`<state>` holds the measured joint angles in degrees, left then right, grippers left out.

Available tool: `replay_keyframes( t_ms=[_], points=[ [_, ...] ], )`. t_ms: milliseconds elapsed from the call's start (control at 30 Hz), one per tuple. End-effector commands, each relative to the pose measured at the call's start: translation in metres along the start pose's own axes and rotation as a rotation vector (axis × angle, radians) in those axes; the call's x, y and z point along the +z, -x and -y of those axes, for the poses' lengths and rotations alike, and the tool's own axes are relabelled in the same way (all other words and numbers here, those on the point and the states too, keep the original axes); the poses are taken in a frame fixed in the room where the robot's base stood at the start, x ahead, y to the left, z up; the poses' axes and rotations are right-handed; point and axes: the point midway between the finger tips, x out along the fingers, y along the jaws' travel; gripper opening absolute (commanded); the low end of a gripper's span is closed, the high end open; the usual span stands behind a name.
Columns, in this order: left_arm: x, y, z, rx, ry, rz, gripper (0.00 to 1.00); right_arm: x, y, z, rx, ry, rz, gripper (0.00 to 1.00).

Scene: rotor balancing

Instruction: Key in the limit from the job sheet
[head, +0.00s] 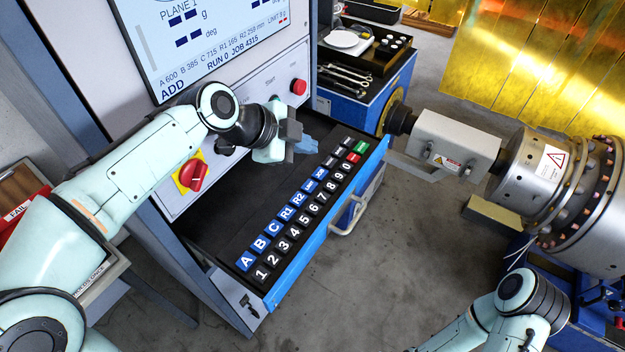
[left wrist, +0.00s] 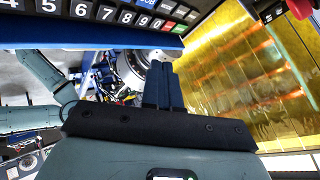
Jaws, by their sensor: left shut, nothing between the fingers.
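The keyboard (head: 277,243) lies in a pulled-out blue-edged drawer, with blue letter keys, a row of black number keys, a red key and a green key. The screen (head: 205,45) above it shows PLANE 1, a line of A, B, C, R1 and R2 values, and RUN 0 JOB 4315. My left gripper (head: 306,146) is shut and empty, near the far end of the keys; contact with a key cannot be told. Its closed fingers (left wrist: 162,85) show in the left wrist view, with the number keys (left wrist: 125,17) beyond. A readable job sheet is not visible. My right gripper is out of view.
A red knob (head: 193,175) on yellow and a red button (head: 298,87) sit on the cabinet front. A metal rotor (head: 540,165) on its stand is at right. A blue cart (head: 345,105) with tools stands behind the drawer. Bare floor lies right of the drawer.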

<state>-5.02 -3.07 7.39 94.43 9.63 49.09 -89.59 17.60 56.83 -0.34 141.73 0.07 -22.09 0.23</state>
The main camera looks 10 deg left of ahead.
Motion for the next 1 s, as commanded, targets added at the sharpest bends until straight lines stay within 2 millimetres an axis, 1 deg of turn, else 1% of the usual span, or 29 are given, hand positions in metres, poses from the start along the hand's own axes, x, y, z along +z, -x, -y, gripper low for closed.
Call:
replay_keyframes(
  t_ms=[167,367,567,767,800,900,1000],
  points=[
    [0.001,-0.001,-0.001,0.000,0.000,0.000,0.00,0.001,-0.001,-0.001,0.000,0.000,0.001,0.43],
    [0.007,-0.009,-0.007,0.002,0.001,0.000,0.00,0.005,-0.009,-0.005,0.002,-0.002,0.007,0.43],
    [0.020,-0.027,-0.021,0.004,0.003,0.001,0.00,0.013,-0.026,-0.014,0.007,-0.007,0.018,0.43],
    [0.035,-0.048,-0.036,0.003,0.001,0.001,0.00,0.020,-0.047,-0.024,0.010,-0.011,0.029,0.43],
    [0.038,-0.052,-0.039,0.003,0.001,0.001,0.00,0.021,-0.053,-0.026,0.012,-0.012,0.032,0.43],
    [0.043,-0.059,-0.043,0.003,0.001,0.001,0.00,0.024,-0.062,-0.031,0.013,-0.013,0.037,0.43],
    [0.045,-0.062,-0.045,0.001,0.000,0.000,0.00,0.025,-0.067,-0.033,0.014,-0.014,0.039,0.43]
  ],
)
